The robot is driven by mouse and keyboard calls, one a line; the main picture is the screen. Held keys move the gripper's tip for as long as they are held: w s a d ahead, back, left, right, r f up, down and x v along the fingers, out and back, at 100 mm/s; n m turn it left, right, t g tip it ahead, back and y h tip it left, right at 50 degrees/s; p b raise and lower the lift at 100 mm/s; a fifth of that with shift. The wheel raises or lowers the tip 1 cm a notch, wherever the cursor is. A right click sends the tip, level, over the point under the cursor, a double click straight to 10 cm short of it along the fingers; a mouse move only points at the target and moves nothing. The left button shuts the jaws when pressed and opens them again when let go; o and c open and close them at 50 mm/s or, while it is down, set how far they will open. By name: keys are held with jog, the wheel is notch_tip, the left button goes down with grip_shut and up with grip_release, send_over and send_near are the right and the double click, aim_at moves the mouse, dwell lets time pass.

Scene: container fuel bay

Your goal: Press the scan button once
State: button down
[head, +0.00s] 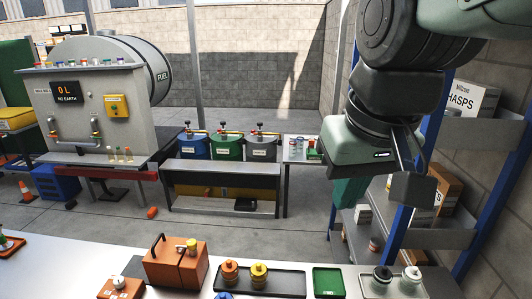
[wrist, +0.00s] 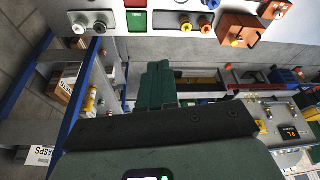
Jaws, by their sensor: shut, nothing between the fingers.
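No label reading "scan" is legible, so I cannot tell for certain which part is the scan button. A small orange box (head: 120,289) with a pale round top sits on the near table at the left. My gripper (head: 346,196) hangs high at the right, beyond the table's far edge and away from both boxes. Its teal fingers (wrist: 155,85) are together and empty in the wrist view.
The near table holds an orange toolbox (head: 176,264), a dark tray (head: 275,284) with orange and yellow pieces, a green tray (head: 328,282) and a grey plate with black and white knobs. Blue shelving (head: 395,235) stands close at the right. Open floor lies behind the table.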

jog(key=w+a+f+n+g+h, duration=0.25)
jog(key=w+a+f, duration=0.35)
jog(key=a, duration=0.3)
jog(key=w+a+f+n+g+h, duration=0.1)
jog(key=w+a+f+n, duration=0.3)
jog(key=a, duration=0.6)
jog(key=s+a+f+n+t+h, duration=0.2)
jog(key=a+f+n, duration=0.1)
jog(key=a+f, duration=0.6)
jog(key=s+a+f+n+t+h, duration=0.2)
jog(key=s+a+f+n+t, duration=0.1)
jog(key=a+f, duration=0.7)
jog(key=shift+s+a+f+n+h, duration=0.25)
jog(key=shift+a+n+h, duration=0.1)
jog(key=shift+a+n, duration=0.15)
jog(key=shift+f, duration=4.35)
jog(key=shift+f, duration=0.45)
